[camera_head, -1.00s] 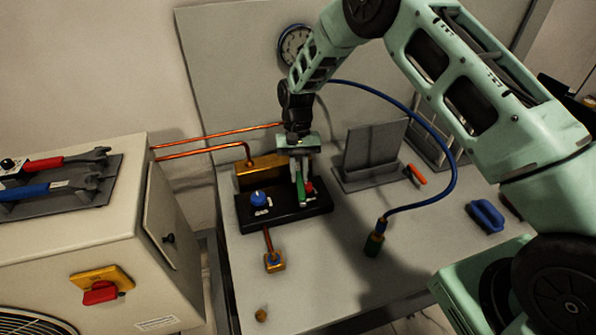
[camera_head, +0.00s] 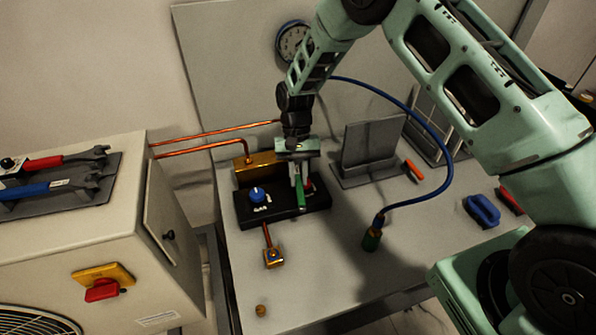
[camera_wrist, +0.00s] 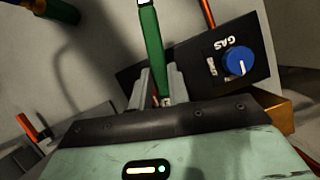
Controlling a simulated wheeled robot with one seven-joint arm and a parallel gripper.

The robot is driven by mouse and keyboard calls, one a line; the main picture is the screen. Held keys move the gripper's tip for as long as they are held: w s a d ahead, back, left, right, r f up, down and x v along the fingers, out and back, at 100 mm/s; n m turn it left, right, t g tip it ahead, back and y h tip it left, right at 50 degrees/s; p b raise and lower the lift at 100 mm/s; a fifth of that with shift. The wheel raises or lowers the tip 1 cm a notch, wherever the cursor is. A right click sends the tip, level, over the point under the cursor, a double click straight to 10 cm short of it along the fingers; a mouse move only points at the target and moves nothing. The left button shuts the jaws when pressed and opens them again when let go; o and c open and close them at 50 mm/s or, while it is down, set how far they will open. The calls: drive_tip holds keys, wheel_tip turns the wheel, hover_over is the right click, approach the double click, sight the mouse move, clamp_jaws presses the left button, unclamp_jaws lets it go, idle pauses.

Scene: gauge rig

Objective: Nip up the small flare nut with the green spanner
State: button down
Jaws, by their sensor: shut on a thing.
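My gripper (camera_head: 297,172) is shut on the green spanner (camera_head: 300,193), above the black gauge base on the bench. In the wrist view my gripper's fingers (camera_wrist: 159,82) close on both sides of the spanner (camera_wrist: 151,45), which extends away toward the top edge. Its far end is cut off there. A small brass block (camera_head: 273,258) with a bluish top sits at the near end of a short copper pipe (camera_head: 267,236). I cannot clearly make out the small flare nut or any contact with it.
The black base (camera_head: 262,212) carries a blue GAS knob (camera_head: 257,194). A brass block (camera_head: 262,165) stands behind it. A blue hose (camera_head: 440,150) arches right to a dark green fitting (camera_head: 371,240). A grey stand (camera_head: 371,150) is nearby. The front bench is mostly clear.

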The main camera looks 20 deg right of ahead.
drive_tip(key=shift+s+a+p, duration=0.25)
drive_tip(key=shift+s+p, duration=0.05)
drive_tip(key=shift+s, duration=0.8)
drive_tip(key=shift+r, duration=0.1)
drive_tip(key=shift+r+p, duration=1.45)
drive_tip(key=shift+r, duration=0.75)
